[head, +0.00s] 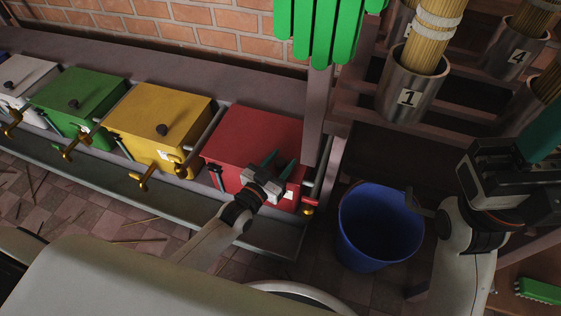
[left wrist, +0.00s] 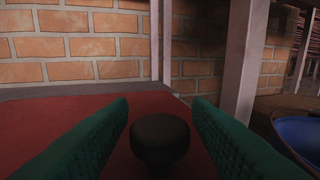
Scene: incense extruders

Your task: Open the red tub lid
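The red tub (head: 250,132) stands at the right end of the row, its red lid lying flat on top. In the left wrist view the lid (left wrist: 65,135) has a dark round knob (left wrist: 160,140). My left gripper (head: 280,162) is open over the lid, its two green fingers on either side of the knob, with a visible gap on both sides. In the head view the knob is hidden. My right gripper (head: 535,145) is at the right edge, partly cut off; its finger opening cannot be made out.
Yellow (head: 165,113), green (head: 78,97) and white (head: 28,77) tubs stand to the left, with brass taps in front. A blue bucket (head: 380,228) stands right of the red tub. A frame post (head: 318,115) rises close behind the tub's right side. Numbered metal cups (head: 408,90) hold sticks.

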